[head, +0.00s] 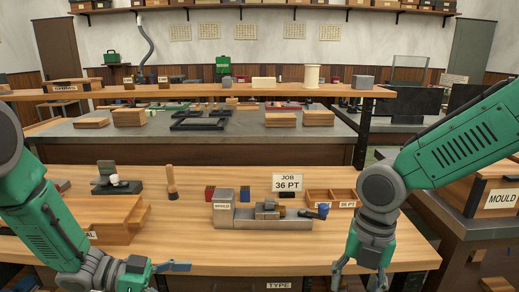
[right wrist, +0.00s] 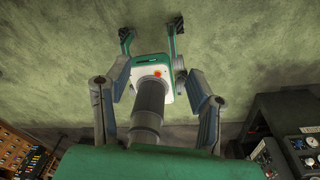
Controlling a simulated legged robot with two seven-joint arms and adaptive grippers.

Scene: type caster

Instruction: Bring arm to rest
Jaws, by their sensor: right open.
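My right arm (head: 455,145) comes in from the right with its forearm hanging down at the front of the wooden bench (head: 270,250). My right gripper (head: 359,282) points down at the bench's front edge, with its fingers apart and nothing visible between them. Its tips are near the picture's bottom edge. My left arm (head: 45,225) reaches in low from the left. My left gripper (head: 172,267) points right over the bench's front edge. One finger shows clearly; its jaw gap is unclear. The right wrist view shows parts of my own body over a green floor.
A metal caster (head: 262,222) stands mid-bench behind the grippers, with a "JOB 36 PT" sign (head: 287,183) behind it. A divided wooden tray (head: 330,197) lies close to my right forearm. A wooden case (head: 105,218) is by my left arm. A "MOULD" box (head: 485,195) stands right.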

